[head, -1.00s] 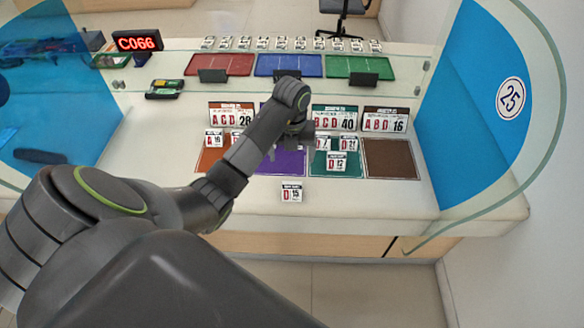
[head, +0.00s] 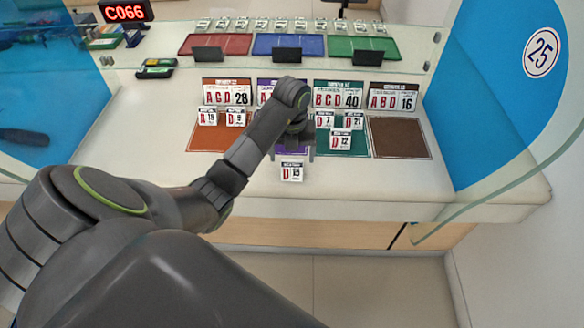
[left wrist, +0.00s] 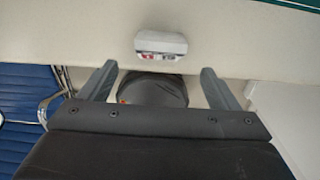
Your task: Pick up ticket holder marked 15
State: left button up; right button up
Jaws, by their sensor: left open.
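The ticket holder marked 15 (head: 292,171) is a small white holder with a red D, standing alone near the counter's front edge in the head view. In the left wrist view the holder (left wrist: 160,45) lies ahead of the fingertips, roughly centred between them. My left gripper (head: 293,151) is open and empty, just behind and above the holder in the head view. Its two fingers (left wrist: 158,70) show apart in the left wrist view, with the holder not between them. My right gripper is not in view.
Other small holders stand on the orange mat (head: 206,139) and the green mat (head: 345,153); the brown mat (head: 399,138) is bare. Larger number signs (head: 393,98) line the mats' back. A curved glass screen (head: 490,190) bounds the right. The front counter strip is mostly clear.

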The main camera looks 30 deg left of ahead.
aim_at(292, 162)
pick_arm(q)
jog(key=shift+w+a+f+b, duration=0.1)
jog(key=shift+f+b, duration=0.45)
jog(key=shift+f, duration=0.2)
jog(key=shift+w+a+f+b, duration=0.15)
jog(key=shift+w+f+b, duration=0.05)
jog(key=shift+f+b, duration=0.6)
jog(key=shift+w+a+f+p, duration=0.1)
jog(key=shift+w+f+p, duration=0.05)
jog(key=shift+f, duration=0.3)
jog(key=shift+w+a+f+p, duration=0.1)
jog(key=shift+w+f+p, duration=0.05)
jog(key=shift+f, duration=0.85)
jog(key=c, duration=1.1)
